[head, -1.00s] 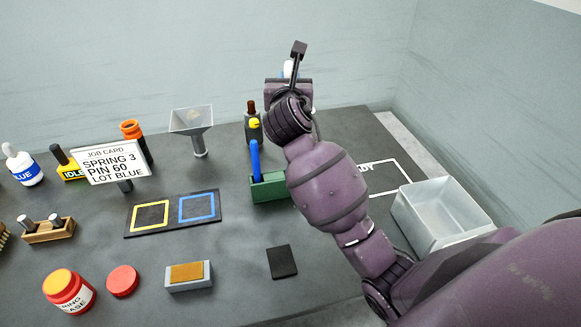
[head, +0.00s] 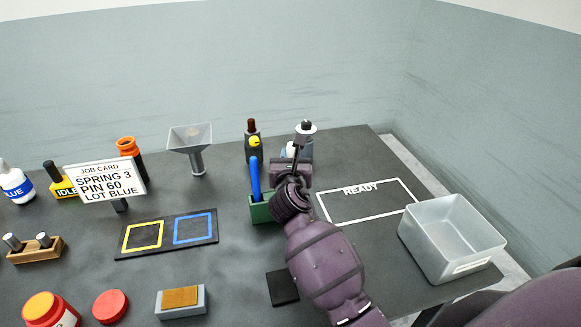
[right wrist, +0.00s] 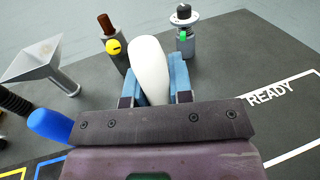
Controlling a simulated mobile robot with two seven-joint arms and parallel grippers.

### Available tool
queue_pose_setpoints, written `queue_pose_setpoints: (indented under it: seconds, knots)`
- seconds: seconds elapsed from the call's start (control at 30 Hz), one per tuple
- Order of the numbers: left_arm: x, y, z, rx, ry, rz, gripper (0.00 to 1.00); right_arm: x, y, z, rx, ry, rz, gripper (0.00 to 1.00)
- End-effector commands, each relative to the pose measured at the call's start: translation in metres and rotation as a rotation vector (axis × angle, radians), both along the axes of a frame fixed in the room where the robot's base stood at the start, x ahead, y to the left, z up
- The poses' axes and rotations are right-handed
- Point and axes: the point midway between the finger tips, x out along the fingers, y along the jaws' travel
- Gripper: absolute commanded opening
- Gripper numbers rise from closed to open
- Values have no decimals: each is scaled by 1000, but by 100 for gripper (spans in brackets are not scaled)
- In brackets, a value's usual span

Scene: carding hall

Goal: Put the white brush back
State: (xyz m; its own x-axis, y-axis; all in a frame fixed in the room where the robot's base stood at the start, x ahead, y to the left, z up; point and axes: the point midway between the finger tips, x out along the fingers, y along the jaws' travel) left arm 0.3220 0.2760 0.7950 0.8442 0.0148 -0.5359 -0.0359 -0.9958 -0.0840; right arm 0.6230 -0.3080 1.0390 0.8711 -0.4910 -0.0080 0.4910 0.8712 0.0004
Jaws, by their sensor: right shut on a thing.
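My right gripper (right wrist: 155,95) is shut on the white brush (right wrist: 149,70), whose rounded white handle stands up between the blue-grey fingers in the right wrist view. In the head view the right gripper (head: 293,155) is just right of the green holder (head: 263,209), and the brush is mostly hidden by my wrist. A blue-handled brush (head: 255,178) stands upright in the holder; its handle also shows left of the gripper in the right wrist view (right wrist: 48,125). The white brush's lower end is hidden, so I cannot tell whether it touches the holder. My left gripper is not in view.
A funnel (head: 190,138) stands left.

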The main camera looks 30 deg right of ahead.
Motion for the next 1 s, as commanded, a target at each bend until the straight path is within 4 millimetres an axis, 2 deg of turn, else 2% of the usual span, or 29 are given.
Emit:
queue_pose_setpoints:
  seconds: [0.03, 0.13, 0.63, 0.67, 0.8, 1.0]
  knots:
    - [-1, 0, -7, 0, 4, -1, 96, 0, 0, -12, 0, 4, -2, 0]
    - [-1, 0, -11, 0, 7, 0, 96, 0, 0, -22, 1, 3, -1, 0]
    - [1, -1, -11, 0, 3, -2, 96, 0, 0, -27, -2, 1, -1, 0]
    - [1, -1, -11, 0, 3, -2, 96, 0, 0, -27, -1, 0, -1, 24]
    - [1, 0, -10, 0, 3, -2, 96, 0, 0, -27, -1, 0, -1, 45]
    - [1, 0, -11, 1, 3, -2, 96, 0, 0, -26, -1, 0, -1, 46]
